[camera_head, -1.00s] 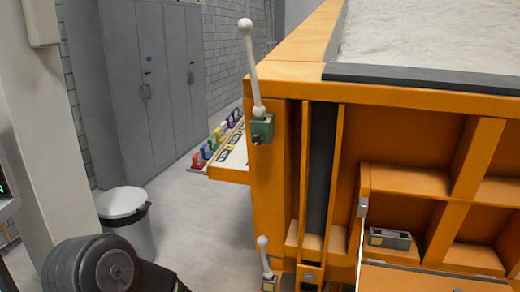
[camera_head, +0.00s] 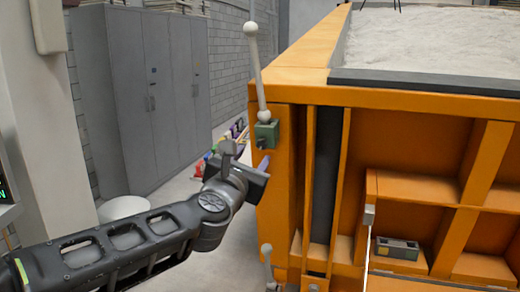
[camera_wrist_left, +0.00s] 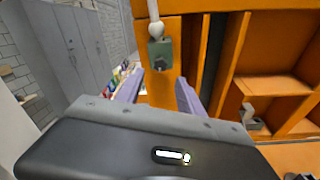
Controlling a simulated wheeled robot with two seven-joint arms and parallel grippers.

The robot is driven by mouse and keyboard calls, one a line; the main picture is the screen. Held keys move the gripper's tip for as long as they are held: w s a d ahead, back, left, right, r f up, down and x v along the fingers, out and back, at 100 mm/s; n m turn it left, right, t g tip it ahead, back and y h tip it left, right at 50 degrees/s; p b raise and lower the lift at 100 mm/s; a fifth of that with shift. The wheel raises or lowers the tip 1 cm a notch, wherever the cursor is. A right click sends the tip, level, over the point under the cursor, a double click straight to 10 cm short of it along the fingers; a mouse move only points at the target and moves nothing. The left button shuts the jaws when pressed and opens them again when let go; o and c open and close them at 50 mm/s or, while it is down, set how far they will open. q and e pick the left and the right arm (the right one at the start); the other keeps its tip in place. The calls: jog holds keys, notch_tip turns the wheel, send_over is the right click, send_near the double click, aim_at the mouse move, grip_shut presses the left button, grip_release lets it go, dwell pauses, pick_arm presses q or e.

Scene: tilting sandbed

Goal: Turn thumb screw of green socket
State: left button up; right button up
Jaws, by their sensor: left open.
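The green socket (camera_head: 266,130) is fixed near the top of the orange frame's left front post. A white rod (camera_head: 257,75) with a ball top stands upright in it. Its small dark thumb screw (camera_head: 262,145) is on the front, low on the socket. In the left wrist view the socket (camera_wrist_left: 160,48) and thumb screw (camera_wrist_left: 160,63) appear just beyond the fingers. My left gripper (camera_head: 248,162) is open and empty, below and left of the socket and apart from it. In the wrist view its two purplish fingers (camera_wrist_left: 160,90) stand either side of the post below the screw.
The orange sandbed frame (camera_head: 420,98) fills the right side. A small grey box (camera_head: 397,248) sits on a shelf inside. Grey cabinets (camera_head: 140,100) and a bin (camera_head: 123,208) are on the left.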

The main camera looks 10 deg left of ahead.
aim_at(261, 147)
pick_arm(q)
jog(key=shift+w, duration=0.1)
jog(key=w+p, duration=0.2)
jog(key=w, duration=0.5)
jog(key=shift+w+f, duration=0.1)
jog(key=shift+w, duration=0.3)
jog(key=shift+c, duration=0.5)
grip_shut()
